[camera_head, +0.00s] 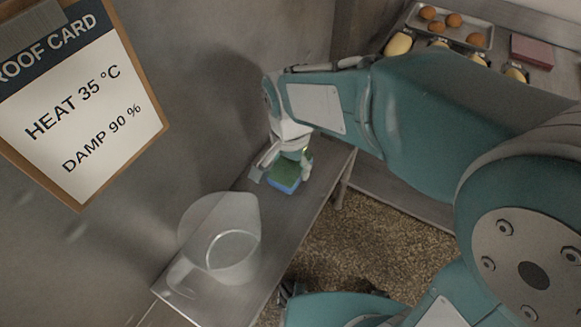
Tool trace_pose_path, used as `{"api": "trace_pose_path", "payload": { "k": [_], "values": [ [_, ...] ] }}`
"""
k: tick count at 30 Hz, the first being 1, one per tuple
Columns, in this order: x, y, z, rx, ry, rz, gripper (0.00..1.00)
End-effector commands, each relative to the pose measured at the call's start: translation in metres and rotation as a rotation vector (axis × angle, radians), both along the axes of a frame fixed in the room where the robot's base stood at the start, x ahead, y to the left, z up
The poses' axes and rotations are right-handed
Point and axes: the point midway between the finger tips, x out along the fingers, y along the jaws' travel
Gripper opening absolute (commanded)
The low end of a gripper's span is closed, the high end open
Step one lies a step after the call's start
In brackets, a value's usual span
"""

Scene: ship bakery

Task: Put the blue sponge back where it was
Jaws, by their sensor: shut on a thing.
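The blue sponge (284,185) has a green top layer and a blue lower layer. It is at the far part of a narrow metal shelf (222,297) along the wall. My gripper (283,172) points down over the sponge and is shut on it, with a finger on each side. Whether the sponge rests on the shelf or hangs just above it, I cannot tell.
A translucent jug (226,245) stands on the nearer part of the shelf. A proof card (85,95) hangs on the left wall. A tray (478,30) with brown eggs or rolls and a pink block (532,51) are on a counter at the upper right.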

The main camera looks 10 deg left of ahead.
Motion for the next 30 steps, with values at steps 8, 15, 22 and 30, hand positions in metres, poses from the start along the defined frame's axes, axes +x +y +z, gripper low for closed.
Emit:
{"api": "trace_pose_path", "payload": {
  "k": [8,15,22,30],
  "values": [
    [0.000,0.000,-0.026,0.000,0.000,0.000,0.42],
    [0.000,0.000,-0.026,0.000,0.000,0.000,0.94],
    [0.000,0.000,-0.026,0.000,0.000,0.000,1.00],
    [0.000,0.000,-0.022,0.001,-0.001,0.000,1.00]
  ]
}}
